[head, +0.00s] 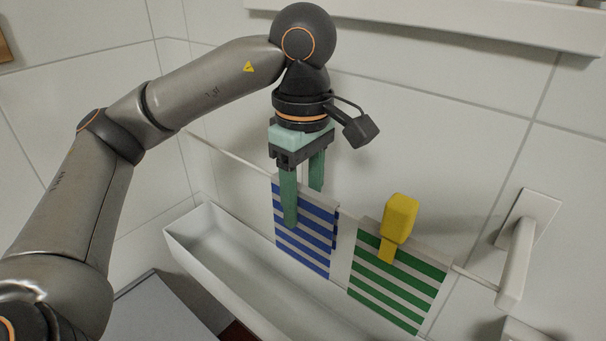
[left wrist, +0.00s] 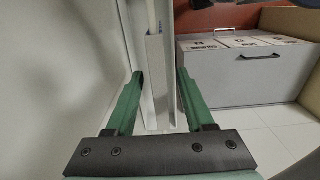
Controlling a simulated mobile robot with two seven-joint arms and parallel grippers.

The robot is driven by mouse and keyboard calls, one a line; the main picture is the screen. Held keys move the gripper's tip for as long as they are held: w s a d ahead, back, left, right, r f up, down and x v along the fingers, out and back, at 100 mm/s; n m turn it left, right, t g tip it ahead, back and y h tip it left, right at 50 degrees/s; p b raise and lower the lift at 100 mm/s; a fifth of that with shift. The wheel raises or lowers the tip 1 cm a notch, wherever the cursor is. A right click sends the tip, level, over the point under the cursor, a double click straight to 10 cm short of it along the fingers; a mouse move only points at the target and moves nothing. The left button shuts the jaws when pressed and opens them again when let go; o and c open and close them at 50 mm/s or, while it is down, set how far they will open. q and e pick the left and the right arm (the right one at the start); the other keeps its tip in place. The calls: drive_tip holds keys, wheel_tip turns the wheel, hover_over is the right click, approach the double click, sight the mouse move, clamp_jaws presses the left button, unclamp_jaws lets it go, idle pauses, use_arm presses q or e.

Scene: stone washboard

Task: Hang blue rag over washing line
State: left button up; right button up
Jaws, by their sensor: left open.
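The blue rag (head: 306,243), striped blue and white, hangs over the washing line (head: 232,158) above the white trough. One layer hangs in front of the line and a blue-striped edge shows behind it at the right. My left gripper (head: 303,205) points down at the rag's upper part, with its two green fingers apart. One finger is in front of the rag and the other is behind. In the left wrist view my left gripper (left wrist: 160,74) has pale, edge-on cloth between its open fingers, apparently clear of both. My right gripper is not in view.
A green-striped rag (head: 390,292) hangs to the right on the same line, with a yellow clip (head: 399,219) on it. A white wall bracket (head: 518,250) holds the line's right end. The white trough (head: 205,252) lies below. A grey drawer unit (left wrist: 245,80) shows in the left wrist view.

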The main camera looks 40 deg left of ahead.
use_arm(q)
wheel_tip(320, 180, up, 12)
drive_tip(key=p, duration=0.4)
drive_tip(key=shift+r, duration=0.15)
